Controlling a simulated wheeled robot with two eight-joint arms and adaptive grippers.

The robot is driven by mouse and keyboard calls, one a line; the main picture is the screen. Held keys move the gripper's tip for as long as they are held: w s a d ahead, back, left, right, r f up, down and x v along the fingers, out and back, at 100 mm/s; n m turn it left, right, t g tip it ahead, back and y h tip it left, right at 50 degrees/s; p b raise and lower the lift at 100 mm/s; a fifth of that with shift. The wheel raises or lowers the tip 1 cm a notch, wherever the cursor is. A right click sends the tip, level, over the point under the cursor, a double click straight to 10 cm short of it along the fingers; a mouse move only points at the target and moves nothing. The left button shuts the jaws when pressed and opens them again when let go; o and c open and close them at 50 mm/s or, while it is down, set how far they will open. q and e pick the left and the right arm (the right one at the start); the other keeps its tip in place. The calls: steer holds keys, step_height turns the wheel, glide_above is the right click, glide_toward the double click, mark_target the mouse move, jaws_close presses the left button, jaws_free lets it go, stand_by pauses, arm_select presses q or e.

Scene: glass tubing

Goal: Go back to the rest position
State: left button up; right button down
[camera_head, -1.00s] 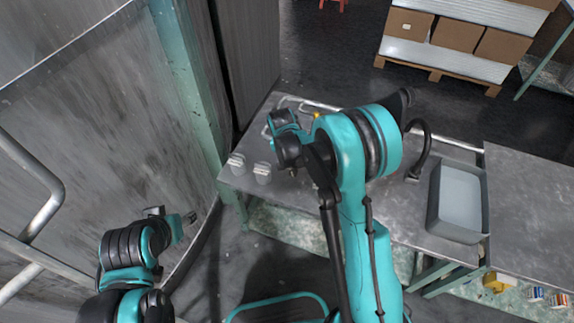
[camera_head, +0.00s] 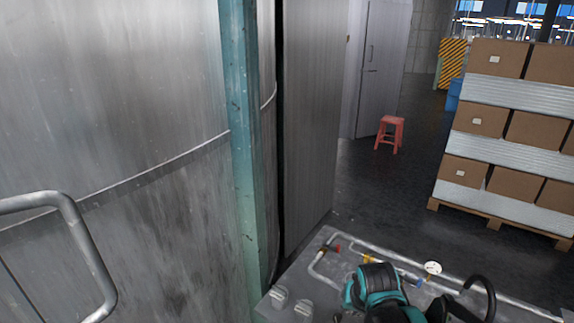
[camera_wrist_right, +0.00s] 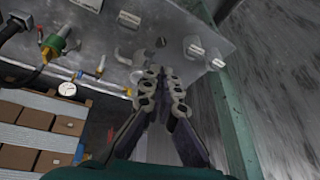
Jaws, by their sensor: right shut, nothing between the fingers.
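My right gripper (camera_wrist_right: 162,82) is shut and empty in the right wrist view, its two fingers together at the middle of the picture. It hangs in front of the grey bench top (camera_wrist_right: 235,12). Metal tubing (camera_head: 322,262) runs along the bench in the head view, with a white gauge (camera_head: 432,268). The gauge also shows in the right wrist view (camera_wrist_right: 67,89). In the head view my right arm's teal wrist is at the bottom edge, partly cut off, and its fingertips are hard to make out. My left gripper is in neither view.
A large metal tank wall (camera_head: 110,120) and a teal post (camera_head: 238,140) stand close on the left. Two small grey fittings (camera_head: 279,296) sit at the bench corner. A red stool (camera_head: 390,132) and a pallet of boxes (camera_head: 500,130) stand beyond, with open floor between.

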steer(key=s+r+n+t, duration=0.2)
steer(key=s+n, duration=0.1)
steer(key=s, duration=0.9)
steer(key=shift+d+t, duration=0.3)
steer(key=shift+d, duration=0.15)
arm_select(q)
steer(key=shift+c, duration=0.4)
